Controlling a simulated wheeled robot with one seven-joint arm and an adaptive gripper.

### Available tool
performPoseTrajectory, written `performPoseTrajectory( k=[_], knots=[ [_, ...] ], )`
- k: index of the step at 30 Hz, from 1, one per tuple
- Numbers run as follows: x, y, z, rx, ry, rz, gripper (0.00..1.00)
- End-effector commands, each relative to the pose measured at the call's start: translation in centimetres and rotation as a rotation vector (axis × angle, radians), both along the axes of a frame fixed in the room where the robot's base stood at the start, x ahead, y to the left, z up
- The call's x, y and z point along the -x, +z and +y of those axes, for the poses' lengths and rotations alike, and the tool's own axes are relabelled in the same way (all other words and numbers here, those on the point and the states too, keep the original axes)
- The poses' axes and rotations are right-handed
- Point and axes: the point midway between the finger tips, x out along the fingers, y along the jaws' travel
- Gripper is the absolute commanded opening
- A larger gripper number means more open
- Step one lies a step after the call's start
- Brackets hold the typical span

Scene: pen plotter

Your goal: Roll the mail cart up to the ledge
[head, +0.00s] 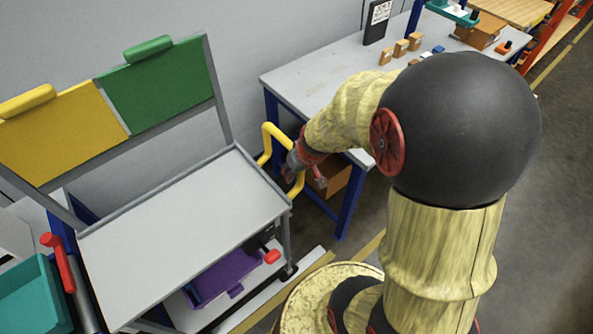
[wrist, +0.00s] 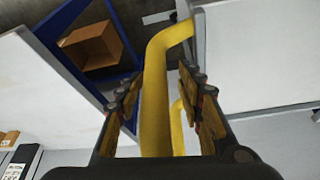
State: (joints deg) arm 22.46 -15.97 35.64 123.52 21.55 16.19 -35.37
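The mail cart (head: 190,225) is a grey two-level cart at the left of the head view, with a raised back frame holding a yellow panel (head: 62,135) and a green panel (head: 158,85). Its yellow handle (head: 268,143) sticks out at its right end. My gripper (head: 294,170) is at this handle. In the wrist view the yellow handle bar (wrist: 155,100) runs between the two fingers of my gripper (wrist: 160,85). The fingers are apart, with narrow gaps beside the bar, so they look open around it. I cannot tell which surface is the ledge.
A grey-topped table with blue legs (head: 300,80) stands right of the cart, with small boxes on it and a brown box (head: 328,175) beneath. A purple item (head: 225,275) lies on the cart's lower shelf. A teal bin (head: 30,298) is at lower left. Floor at far right is clear.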

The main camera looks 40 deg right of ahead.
Motion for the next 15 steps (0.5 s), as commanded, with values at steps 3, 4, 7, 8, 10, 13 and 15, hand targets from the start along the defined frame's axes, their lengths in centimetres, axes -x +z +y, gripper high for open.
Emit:
performPoseTrajectory(
  k=[3, 4, 7, 8, 10, 13, 15],
  knots=[
    [0.2, 0.9, 0.0, 0.0, 0.0, -0.004, 0.38],
    [0.3, 1.3, 0.0, 0.001, 0.0, -0.005, 0.38],
    [1.0, 2.8, 0.1, 0.003, 0.0, -0.006, 0.38],
    [1.2, 3.4, 0.1, 0.003, -0.001, -0.006, 0.38],
    [1.7, 4.8, 0.1, 0.003, -0.001, -0.007, 0.38],
    [2.6, 6.7, 0.3, 0.003, -0.001, -0.006, 0.38],
    [3.1, 7.9, 0.3, 0.002, -0.001, -0.005, 0.38]
  ],
)
